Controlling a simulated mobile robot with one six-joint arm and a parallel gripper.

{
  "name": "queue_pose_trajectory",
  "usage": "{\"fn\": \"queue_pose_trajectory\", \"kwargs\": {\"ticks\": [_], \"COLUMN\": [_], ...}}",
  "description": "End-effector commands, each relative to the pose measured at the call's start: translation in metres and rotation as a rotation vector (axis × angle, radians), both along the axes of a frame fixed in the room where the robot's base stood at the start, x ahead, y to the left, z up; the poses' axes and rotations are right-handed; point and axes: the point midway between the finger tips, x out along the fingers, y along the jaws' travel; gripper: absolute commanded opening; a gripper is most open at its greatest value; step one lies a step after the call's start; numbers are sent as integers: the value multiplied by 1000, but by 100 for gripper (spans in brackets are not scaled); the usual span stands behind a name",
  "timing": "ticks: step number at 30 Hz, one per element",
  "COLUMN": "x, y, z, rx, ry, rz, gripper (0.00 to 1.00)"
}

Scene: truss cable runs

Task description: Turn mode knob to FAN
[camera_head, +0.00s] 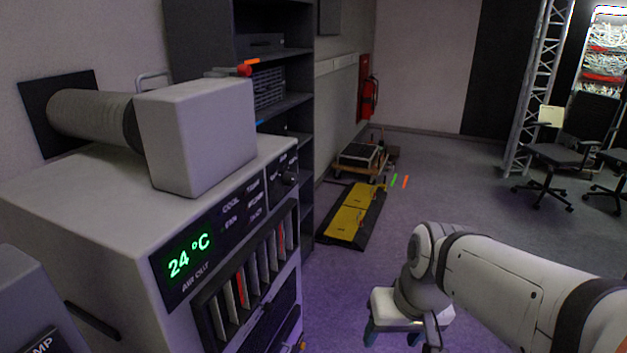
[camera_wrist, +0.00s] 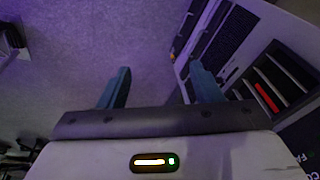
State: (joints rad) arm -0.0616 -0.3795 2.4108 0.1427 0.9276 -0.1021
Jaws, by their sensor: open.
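The mode knob (camera_head: 289,179) is a small dark round knob on the black control panel at the right end of the grey air unit (camera_head: 70,215). Its pointer direction is too small to read. White mode words are on the panel left of it, blurred. My gripper (camera_head: 392,335) is at the lower middle of the head view, right of the unit and apart from it. In the wrist view my gripper (camera_wrist: 161,80) shows two teal fingers spread wide with nothing between them. The knob does not show in the wrist view; the slatted front (camera_wrist: 268,88) does, at the right.
A green display (camera_head: 188,256) reads 24 °C. A grey duct box (camera_head: 196,135) sits on the unit. A dark shelf (camera_head: 285,60) stands behind. A yellow-black ramp (camera_head: 353,212) and a loaded dolly (camera_head: 362,158) are on the floor. Open floor lies in the middle; chairs (camera_head: 560,155) stand right.

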Motion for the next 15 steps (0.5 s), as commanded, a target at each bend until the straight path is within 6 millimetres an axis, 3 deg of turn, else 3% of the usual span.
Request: {"fn": "queue_pose_trajectory", "kwargs": {"ticks": [8,15], "x": [123,253], "y": [77,120], "z": [15,32], "rx": [406,731], "ry": [-69,-410], "rz": [326,563], "gripper": [59,59]}}
